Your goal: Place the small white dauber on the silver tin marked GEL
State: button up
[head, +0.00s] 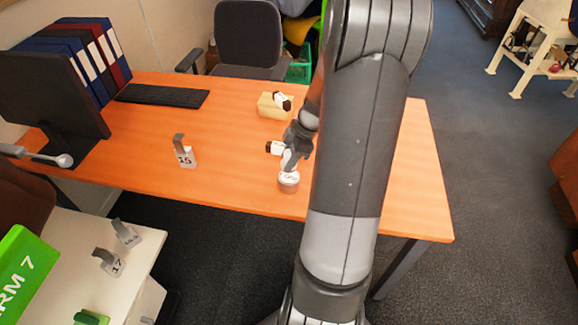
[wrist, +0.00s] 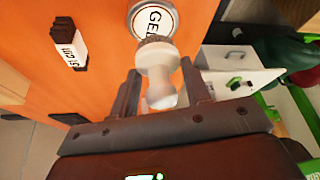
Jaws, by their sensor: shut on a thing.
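The silver tin marked GEL (wrist: 152,20) stands near the front edge of the orange desk, and it also shows in the head view (head: 289,184). The small white dauber (wrist: 158,68) is between the two fingers of my gripper (wrist: 161,82), which is shut on it. Its darker end points toward the tin and overlaps the lower rim of the lid in the wrist view. In the head view the dauber (head: 289,160) appears just above the tin, with my gripper (head: 294,152) around it. I cannot tell whether dauber and tin touch.
A small white and black item (head: 273,148) lies just behind the tin. A yellowish block (head: 270,107) with a similar item stands farther back. A stand marked 15 (head: 185,157) is to the left. The monitor (head: 45,100) and keyboard (head: 162,95) are at the far left.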

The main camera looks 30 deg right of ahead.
jog(key=shift+f, duration=2.05)
jog(key=o, duration=1)
jog(key=shift+f, duration=0.1)
jog(key=v, duration=1.2)
jog(key=s+a+r+m+h, duration=0.3)
jog(key=a+r+m, duration=0.2)
jog(key=a+r, duration=0.8)
jog(key=shift+s+a+r+m+t+h, duration=0.15)
jog(key=shift+s+a+r+m+t, duration=0.45)
jog(key=shift+s+a+m, duration=1)
jog(key=shift+s+a+r+m+t+h, duration=0.2)
jog(key=shift+s+a+r+m+t, duration=0.6)
jog(key=shift+s+a, duration=1.55)
jog(key=shift+s+a+r+m+t+h, duration=0.15)
jog(key=shift+s+a+r+m+t, duration=0.25)
jog(key=shift+s+a+m, duration=1.5)
